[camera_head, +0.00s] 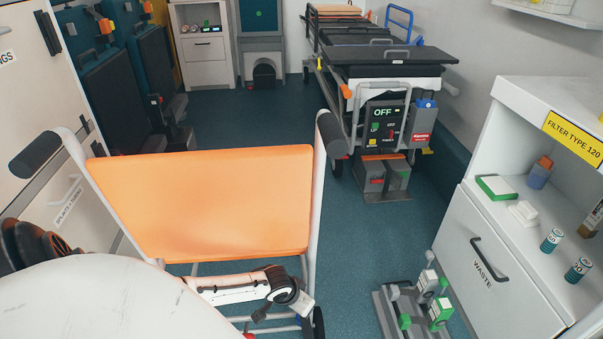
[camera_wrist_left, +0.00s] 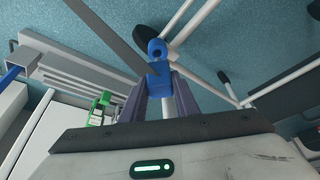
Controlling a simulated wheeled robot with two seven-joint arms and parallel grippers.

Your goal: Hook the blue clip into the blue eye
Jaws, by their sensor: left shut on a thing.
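In the left wrist view my left gripper (camera_wrist_left: 159,88) is shut on the blue clip (camera_wrist_left: 157,71), which stands out between its two dark fingers. The clip has a rounded upper end with a dark opening. A dark grey strap (camera_wrist_left: 112,38) runs from the upper left to the clip. The floor shows beyond the clip. In the head view I cannot make out the clip or my left gripper's fingers. I cannot identify the blue eye in either view. My right gripper is not in view.
An orange-backed chair (camera_head: 205,202) with white side rails stands close in front. A stretcher (camera_head: 385,55) with an "OFF" control box (camera_head: 384,125) stands at the back. A white cabinet (camera_head: 490,265) is at right, beside a floor fixture (camera_head: 411,310) with green parts. Floor between is clear.

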